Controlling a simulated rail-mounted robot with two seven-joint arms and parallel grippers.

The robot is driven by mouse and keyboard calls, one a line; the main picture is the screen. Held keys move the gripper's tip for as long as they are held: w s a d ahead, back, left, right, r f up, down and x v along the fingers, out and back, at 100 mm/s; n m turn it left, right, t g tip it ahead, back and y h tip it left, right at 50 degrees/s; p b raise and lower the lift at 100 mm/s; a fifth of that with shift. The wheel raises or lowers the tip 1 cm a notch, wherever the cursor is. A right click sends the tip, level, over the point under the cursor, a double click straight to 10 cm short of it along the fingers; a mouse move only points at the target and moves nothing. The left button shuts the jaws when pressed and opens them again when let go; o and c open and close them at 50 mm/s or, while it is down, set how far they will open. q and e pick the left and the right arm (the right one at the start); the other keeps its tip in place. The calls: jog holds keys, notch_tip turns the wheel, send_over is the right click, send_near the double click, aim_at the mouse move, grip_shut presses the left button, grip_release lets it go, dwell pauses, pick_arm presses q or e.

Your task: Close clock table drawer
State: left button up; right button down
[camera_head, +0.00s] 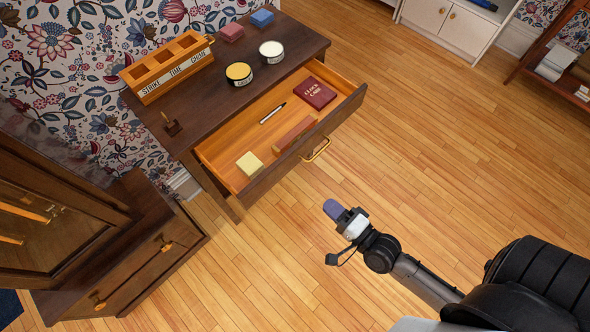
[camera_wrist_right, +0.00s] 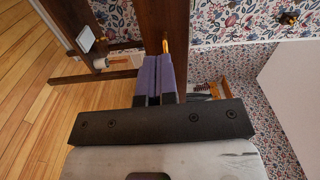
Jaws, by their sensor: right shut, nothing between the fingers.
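The dark wooden clock table (camera_head: 188,120) stands against the papered wall with its drawer (camera_head: 224,161) pulled open. The drawer has a brass bar handle (camera_head: 317,150) on its front. My right gripper (camera_head: 331,208) is shut and empty, out in front of the drawer and apart from the handle in the head view. In the right wrist view its purple fingers (camera_wrist_right: 158,75) are together and point at the dark drawer front (camera_wrist_right: 163,18), with the brass handle (camera_wrist_right: 165,46) just beyond their tips. My left gripper is not in view.
The drawer holds a maroon book (camera_head: 316,93), a pen (camera_head: 272,113), a reddish bar (camera_head: 295,134) and a yellow block (camera_head: 249,164). Two tins (camera_head: 239,73) and a slotted wooden holder (camera_head: 168,68) stand on the tabletop. A dark cabinet (camera_head: 130,265) is at left. Open floor lies in front.

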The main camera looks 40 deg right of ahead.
jog(key=b, duration=0.4)
send_near(287, 167)
jog(key=shift+m, duration=0.4)
jog(key=w, duration=0.4)
jog(key=w+a, duration=0.1)
jog(key=w, duration=0.1)
jog(key=shift+w+a+b, duration=0.1)
jog(key=shift+w+b, duration=0.2)
jog(key=shift+w, duration=0.45)
